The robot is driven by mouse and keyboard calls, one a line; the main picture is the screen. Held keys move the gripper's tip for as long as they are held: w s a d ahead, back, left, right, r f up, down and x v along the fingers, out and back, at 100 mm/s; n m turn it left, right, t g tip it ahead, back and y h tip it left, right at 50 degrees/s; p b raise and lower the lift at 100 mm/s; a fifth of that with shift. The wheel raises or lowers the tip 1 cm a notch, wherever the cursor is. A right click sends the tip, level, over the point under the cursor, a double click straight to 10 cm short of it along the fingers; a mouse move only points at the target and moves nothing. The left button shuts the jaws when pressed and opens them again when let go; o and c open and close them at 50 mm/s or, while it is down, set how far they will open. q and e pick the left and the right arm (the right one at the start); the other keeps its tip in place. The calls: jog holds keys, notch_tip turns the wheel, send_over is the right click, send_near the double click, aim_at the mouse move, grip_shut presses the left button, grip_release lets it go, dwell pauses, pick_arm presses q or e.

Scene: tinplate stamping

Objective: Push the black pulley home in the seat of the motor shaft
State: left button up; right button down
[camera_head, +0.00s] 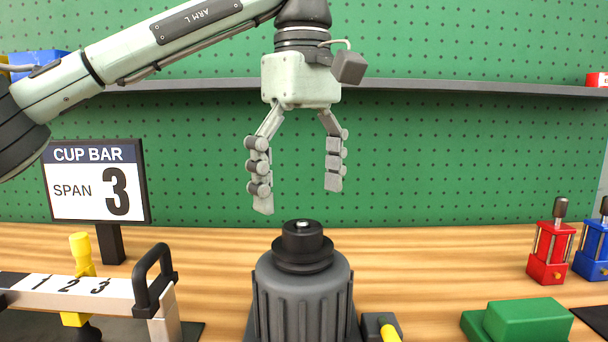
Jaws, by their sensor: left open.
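The black pulley (303,246) sits on top of the grey ribbed motor (303,293), upright and centred over it. A small bright shaft end shows in the pulley's top. I cannot tell how deep the pulley sits in its seat, as the joint below it is hidden. My left gripper (298,201) hangs above the pulley, pointing down, with its two fingers spread apart and nothing between them. The fingertips are a little above the pulley's top and apart from it. My right gripper is not in view.
A "CUP BAR SPAN 3" sign (96,181) and a numbered white bar with a black handle (153,283) stand at left. A green block (525,322) lies at right, with red (548,256) and blue (595,252) devices behind it. A grey shelf (450,85) crosses the green pegboard.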

aim_at(303, 221)
pick_arm(q)
notch_tip(303, 221, down, 6)
jog(key=shift+f, duration=0.1)
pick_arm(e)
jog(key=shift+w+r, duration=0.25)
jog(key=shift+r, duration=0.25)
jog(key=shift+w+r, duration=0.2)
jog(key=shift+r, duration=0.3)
